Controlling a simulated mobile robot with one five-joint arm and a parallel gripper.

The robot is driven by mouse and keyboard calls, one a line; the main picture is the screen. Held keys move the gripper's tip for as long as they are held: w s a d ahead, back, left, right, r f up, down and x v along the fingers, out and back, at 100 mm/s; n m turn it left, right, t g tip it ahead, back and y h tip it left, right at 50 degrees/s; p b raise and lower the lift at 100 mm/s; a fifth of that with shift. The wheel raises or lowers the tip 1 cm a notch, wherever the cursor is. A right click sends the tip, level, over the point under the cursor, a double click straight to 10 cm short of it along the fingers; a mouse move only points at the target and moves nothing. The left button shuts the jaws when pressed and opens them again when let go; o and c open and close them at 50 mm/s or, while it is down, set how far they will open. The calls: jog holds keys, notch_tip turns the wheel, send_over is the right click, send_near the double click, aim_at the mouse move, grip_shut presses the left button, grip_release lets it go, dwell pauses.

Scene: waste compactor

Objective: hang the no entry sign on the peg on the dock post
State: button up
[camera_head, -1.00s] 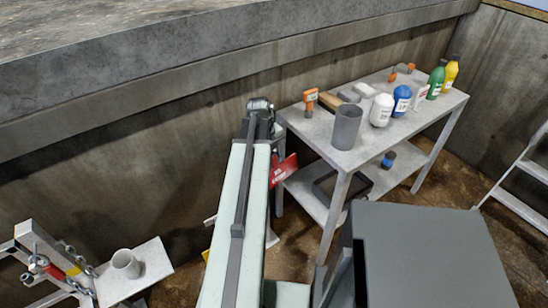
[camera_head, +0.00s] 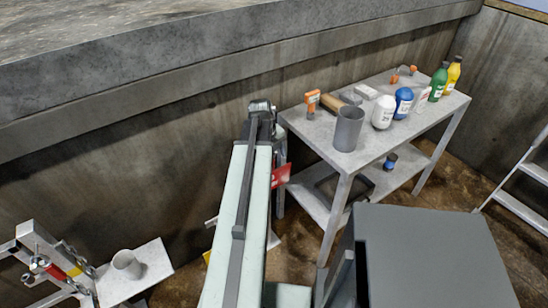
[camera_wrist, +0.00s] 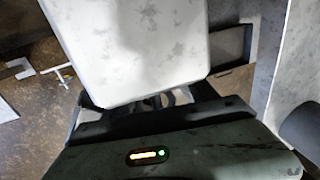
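The red no entry sign (camera_head: 281,175) shows in the head view just right of my arm, and its left part is hidden behind the arm. In the wrist view a pale, scuffed plate with rounded corners, which looks like the back of the sign (camera_wrist: 140,50), fills the upper middle. Its near edge sits at my gripper (camera_wrist: 165,99), whose dark fingers appear shut on it. In the head view the gripper is hidden behind my arm. I cannot make out the dock post or its peg in either view.
A grey table (camera_head: 318,125) with bottles, a grey cup (camera_head: 348,128) and tools stands right of the arm. A stepladder (camera_head: 522,185) is at the far right. A chained frame (camera_head: 42,262) and a white cup (camera_head: 127,264) are at lower left. A concrete wall runs behind.

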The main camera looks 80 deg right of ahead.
jog(key=p+v, duration=0.8)
jog(key=shift+f, duration=0.1)
